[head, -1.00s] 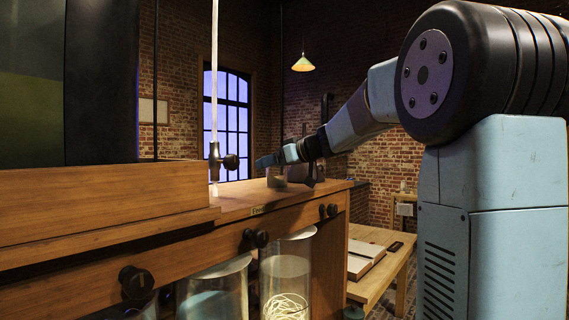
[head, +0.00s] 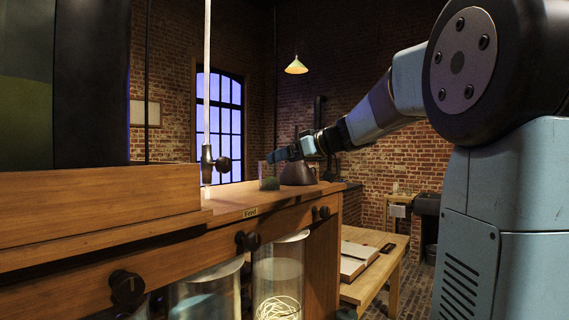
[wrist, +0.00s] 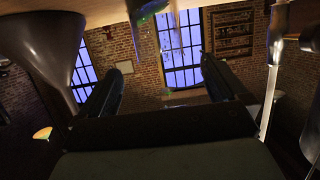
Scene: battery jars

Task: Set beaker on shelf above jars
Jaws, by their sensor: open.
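A small clear glass beaker (head: 269,184) stands upright on the wooden shelf top (head: 235,203) above the jars, near its right end. The beaker looks greenish low down. My gripper (head: 278,155) is open and empty, slightly above and to the right of the beaker in the head view. In the wrist view my two dark fingers (wrist: 160,85) are spread apart, and the glass of the beaker (wrist: 166,22) shows beyond them at the top. The large glass jars (head: 278,274) stand below the shelf; one holds pale stringy material.
A dark brown conical vessel (head: 298,174) stands on the shelf just right of the beaker; it looms at the left of the wrist view (wrist: 45,45). A clear upright tube with a dark tap (head: 208,163) stands to the left. A low table (head: 372,240) is below right.

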